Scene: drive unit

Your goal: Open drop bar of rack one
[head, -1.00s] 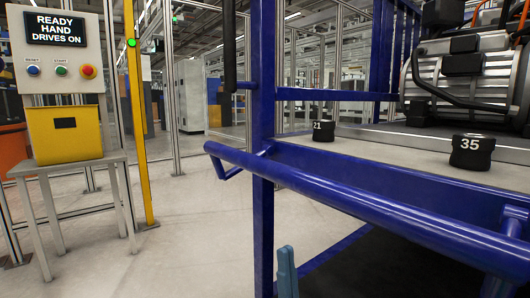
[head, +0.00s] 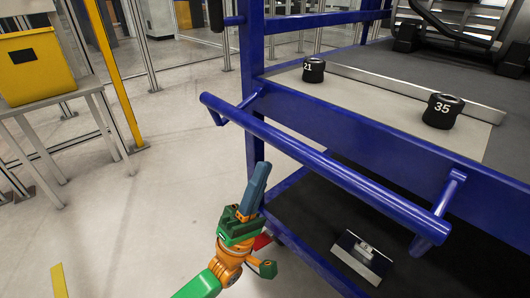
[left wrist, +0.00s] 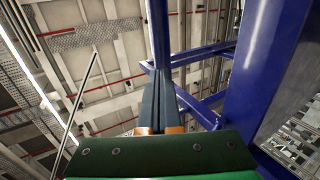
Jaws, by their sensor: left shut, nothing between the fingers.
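The drop bar (head: 320,162) is a blue tube across the front of the blue rack (head: 255,60), held out on short brackets at both ends. My left gripper (head: 260,172) is green and orange with blue-grey fingers. Its fingers are shut, empty and point upward, below the bar near its left end and close to the rack's left post. In the left wrist view the shut fingers (left wrist: 160,98) point up toward a blue tube (left wrist: 158,35). I cannot tell whether they touch it. My right gripper is not in view.
Two black cylinders, marked 21 (head: 313,70) and 35 (head: 442,111), stand on the rack's upper shelf. A metal-and-black part (head: 361,256) lies on the dark lower shelf. A yellow box (head: 35,66) sits on a grey table at left. The floor between is clear.

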